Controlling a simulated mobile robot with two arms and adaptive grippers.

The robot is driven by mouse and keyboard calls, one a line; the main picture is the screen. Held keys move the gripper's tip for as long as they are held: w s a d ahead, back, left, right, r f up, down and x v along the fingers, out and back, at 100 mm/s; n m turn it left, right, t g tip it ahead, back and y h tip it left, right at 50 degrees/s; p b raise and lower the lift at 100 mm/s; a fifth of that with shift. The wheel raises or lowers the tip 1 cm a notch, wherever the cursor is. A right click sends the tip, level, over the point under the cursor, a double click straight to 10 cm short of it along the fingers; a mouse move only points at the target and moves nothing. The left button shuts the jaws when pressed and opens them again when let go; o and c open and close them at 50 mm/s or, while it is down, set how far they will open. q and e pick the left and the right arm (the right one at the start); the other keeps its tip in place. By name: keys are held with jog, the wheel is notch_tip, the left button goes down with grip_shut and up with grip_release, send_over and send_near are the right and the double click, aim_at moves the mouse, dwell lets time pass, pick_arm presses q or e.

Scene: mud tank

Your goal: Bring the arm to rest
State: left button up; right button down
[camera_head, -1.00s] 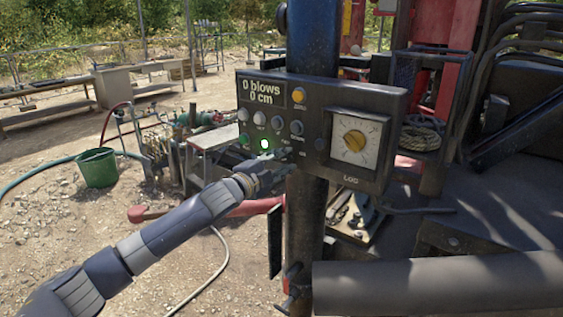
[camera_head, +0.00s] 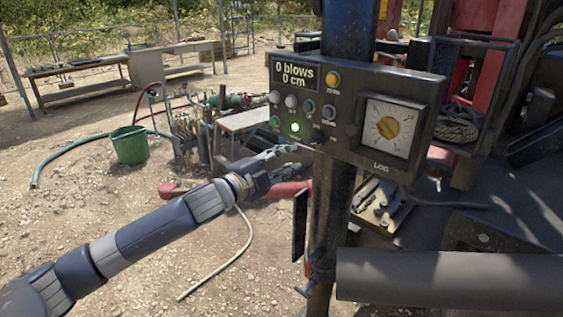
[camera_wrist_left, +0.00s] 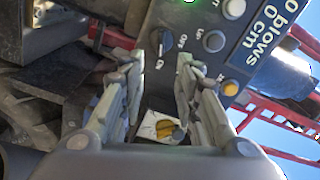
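My left arm (camera_head: 165,232) reaches in from the lower left. Its left gripper (camera_head: 290,154) is just below the lower left edge of the black control panel (camera_head: 350,88). In the left wrist view, the fingers of the left gripper (camera_wrist_left: 160,62) are spread apart with nothing held between them. The panel's buttons and an on/off switch (camera_wrist_left: 162,40) show beyond the fingertips; contact cannot be told. The panel display (camera_head: 298,76) reads "0 blows 0 cm", and a green light (camera_head: 295,127) is lit. My right gripper is not in view.
The panel sits on a dark vertical post (camera_head: 330,215). A thick grey horizontal tube (camera_head: 450,278) lies low at the right. A green bucket (camera_head: 130,146) and hose stand on open gravel at the left.

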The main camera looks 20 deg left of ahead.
pick_arm(q)
jog(key=shift+s+a, duration=0.15)
jog(key=shift+s, duration=0.45)
jog(key=w+a+f+n+g+y+b, duration=0.1)
jog(key=a+f+n+y, duration=0.15)
jog(key=f, duration=1.05)
jog(key=a+f+n+g+y, duration=0.2)
jog(key=a+f+n, duration=0.2)
jog(key=f, duration=0.9)
jog(key=s+f+n+g+y, duration=0.1)
jog(key=s+f+n+g, duration=0.1)
jog(key=s+f, duration=0.65)
jog(key=s+a+f+n+g, duration=0.15)
jog(key=s+f, duration=0.25)
jog(key=f, duration=0.9)
jog(key=s+f+n+g+y, duration=0.1)
jog(key=s+f+n+g, duration=0.1)
jog(key=s+f, duration=0.65)
jog(key=s+d+f+n+g, duration=0.1)
jog(key=s+d+f+g, duration=0.1)
jog(key=s+f, duration=0.5)
jog(key=s+d+f+n+g+b, duration=0.1)
jog(key=s+d+f+g, duration=0.2)
jog(key=s, duration=1.5)
jog(key=s+d+f+n+g, duration=0.1)
jog(key=s+d+f, duration=0.4)
jog(key=s+f, duration=0.7)
jog(key=shift+s+d+n+g+b, duration=0.2)
jog(key=shift+s+n+g+b, duration=0.2)
jog(key=shift+s+g, duration=0.35)
